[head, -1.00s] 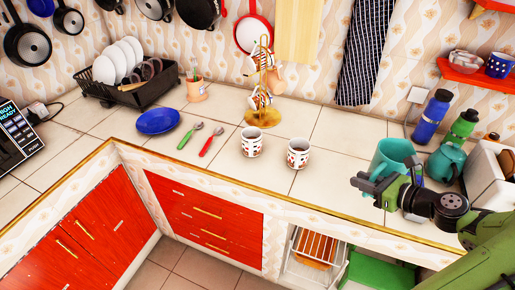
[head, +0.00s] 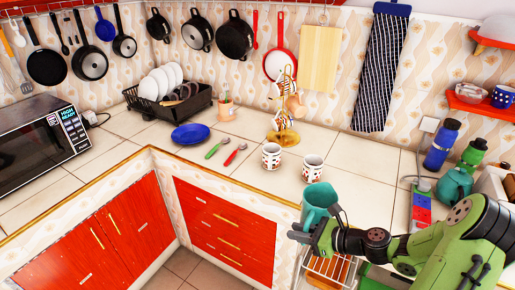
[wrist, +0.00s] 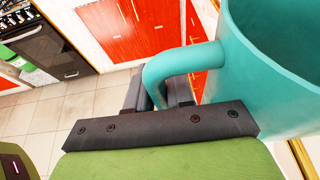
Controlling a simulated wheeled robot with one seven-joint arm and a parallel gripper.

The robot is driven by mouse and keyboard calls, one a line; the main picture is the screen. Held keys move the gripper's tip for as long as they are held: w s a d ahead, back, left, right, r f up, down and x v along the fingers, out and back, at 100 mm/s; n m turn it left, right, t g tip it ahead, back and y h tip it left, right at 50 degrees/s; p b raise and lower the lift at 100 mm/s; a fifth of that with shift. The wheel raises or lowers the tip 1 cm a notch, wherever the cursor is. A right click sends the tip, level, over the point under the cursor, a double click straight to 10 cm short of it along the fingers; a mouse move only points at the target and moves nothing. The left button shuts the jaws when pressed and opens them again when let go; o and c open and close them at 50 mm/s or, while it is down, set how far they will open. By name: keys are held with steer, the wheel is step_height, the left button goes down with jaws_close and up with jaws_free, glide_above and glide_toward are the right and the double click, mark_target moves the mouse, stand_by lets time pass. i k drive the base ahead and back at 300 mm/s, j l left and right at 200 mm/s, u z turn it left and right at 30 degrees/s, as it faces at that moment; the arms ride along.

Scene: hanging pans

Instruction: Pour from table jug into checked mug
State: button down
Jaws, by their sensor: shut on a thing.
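The teal jug (head: 317,201) is held upright over the counter's front edge, in front of the two counter mugs. My gripper (head: 308,236) is shut on its handle; the wrist view shows the handle (wrist: 160,68) between my dark fingers (wrist: 158,92) and the jug's open rim at right. Two white mugs with a red-brown pattern stand upright on the counter, a left one (head: 271,156) and a right one (head: 312,168), apart from the jug. A blue patterned mug (head: 502,97) sits on the red shelf at right. I cannot tell what the jug contains.
A gold mug stand (head: 283,138) with hanging mugs is behind the counter mugs. Bottles (head: 441,145) and a teal teapot (head: 454,187) stand at right.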

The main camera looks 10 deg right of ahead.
mark_target(271, 151)
steer(key=i+u, duration=0.35)
steer(key=i+l+u, duration=0.15)
steer(key=i+u, duration=0.25)
steer(key=i+l+u, duration=0.15)
steer(key=u, duration=0.2)
